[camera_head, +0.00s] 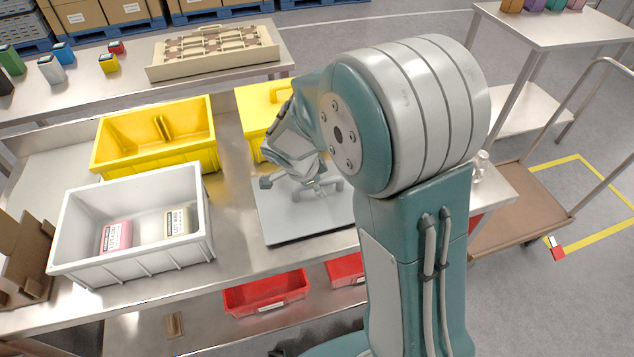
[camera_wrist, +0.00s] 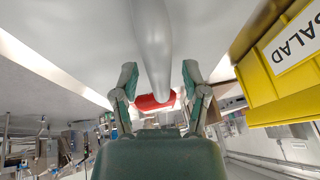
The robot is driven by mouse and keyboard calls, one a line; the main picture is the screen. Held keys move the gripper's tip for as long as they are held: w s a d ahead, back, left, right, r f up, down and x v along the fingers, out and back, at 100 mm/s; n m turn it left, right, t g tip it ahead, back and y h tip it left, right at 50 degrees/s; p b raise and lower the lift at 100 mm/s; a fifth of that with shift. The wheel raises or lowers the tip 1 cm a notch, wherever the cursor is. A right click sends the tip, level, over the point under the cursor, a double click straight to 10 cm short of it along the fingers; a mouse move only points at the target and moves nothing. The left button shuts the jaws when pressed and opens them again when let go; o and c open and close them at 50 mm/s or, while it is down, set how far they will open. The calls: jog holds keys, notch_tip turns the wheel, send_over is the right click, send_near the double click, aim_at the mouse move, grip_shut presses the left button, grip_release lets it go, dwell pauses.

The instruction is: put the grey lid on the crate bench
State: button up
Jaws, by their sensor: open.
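The grey lid (camera_head: 282,232) is a flat square panel at the middle of the steel bench (camera_head: 236,240), right of the white crate. Whether it rests fully on the bench or slightly above it is hard to tell. My gripper (camera_head: 302,186) is just above the lid, pointing down, with its fingers spread. In the wrist view, a pale grey surface fills the top, and a rounded grey bar, seemingly the lid's handle (camera_wrist: 152,50), runs between the fingers of my gripper (camera_wrist: 156,82). The fingers stand apart on both sides of the bar. My arm hides the lid's right part.
A white crate (camera_head: 130,262) holds a pink and a beige pack. A yellow crate (camera_head: 155,160) stands behind it, and a yellow lidded box (camera_head: 255,105) behind the grey lid. Red bins (camera_head: 265,293) are below. A brown cart (camera_head: 520,210) stands right.

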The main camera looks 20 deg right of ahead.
jog(key=v, duration=1.1)
jog(key=s+d+r+n+t+y, duration=0.1)
jog(key=s+r+n, duration=0.3)
jog(key=s+n, duration=0.5)
jog(key=s+d+r+n+t+y, duration=0.2)
jog(key=s+r+n+y, duration=0.1)
jog(key=s+n, duration=0.6)
jog(key=shift+s+d+r+y, duration=0.3)
jog(key=shift+s+r, duration=0.15)
jog(key=shift+r, duration=0.4)
